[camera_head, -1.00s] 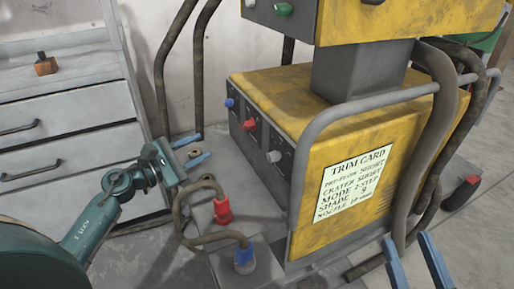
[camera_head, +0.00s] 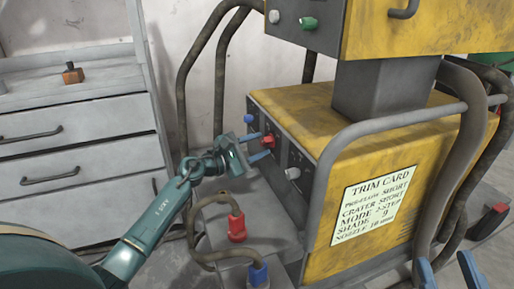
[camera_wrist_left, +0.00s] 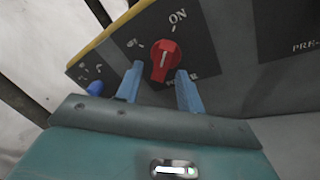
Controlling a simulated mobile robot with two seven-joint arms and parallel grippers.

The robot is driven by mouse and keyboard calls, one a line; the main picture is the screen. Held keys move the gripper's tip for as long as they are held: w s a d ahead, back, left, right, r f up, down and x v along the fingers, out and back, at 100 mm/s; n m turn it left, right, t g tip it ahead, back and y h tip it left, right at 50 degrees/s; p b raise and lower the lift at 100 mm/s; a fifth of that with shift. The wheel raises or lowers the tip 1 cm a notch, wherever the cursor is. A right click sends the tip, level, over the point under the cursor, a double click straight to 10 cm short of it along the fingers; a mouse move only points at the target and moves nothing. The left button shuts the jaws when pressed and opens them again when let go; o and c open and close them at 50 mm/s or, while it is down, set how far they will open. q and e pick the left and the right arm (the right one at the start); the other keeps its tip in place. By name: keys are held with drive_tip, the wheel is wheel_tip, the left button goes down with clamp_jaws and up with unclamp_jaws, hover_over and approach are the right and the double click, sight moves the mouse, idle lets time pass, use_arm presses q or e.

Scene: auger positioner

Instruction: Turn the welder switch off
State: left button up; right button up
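The red welder switch (camera_head: 268,140) is a knob on the dark front panel of the yellow welder (camera_head: 375,150). In the left wrist view the red knob (camera_wrist_left: 165,60) has a white line running roughly upright. "ON" is printed to its upper right; a smaller label at its upper left is hard to read. My left gripper (camera_head: 264,145) is open at the panel, and its blue fingers (camera_wrist_left: 160,82) stand on either side of the knob's lower part. Contact cannot be told. My right gripper (camera_head: 447,259) is open and empty at the bottom right.
A blue knob (camera_wrist_left: 96,88) and a pale grey knob (camera_head: 292,173) flank the switch. Cables with red (camera_head: 236,228) and blue (camera_head: 258,273) plugs lie below the panel. Grey tube rails (camera_head: 222,70) and a drawer cabinet (camera_head: 75,135) stand nearby.

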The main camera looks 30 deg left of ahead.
use_arm(q)
drive_tip(key=shift+w, duration=0.1)
drive_tip(key=shift+c, duration=0.4)
clamp_jaws()
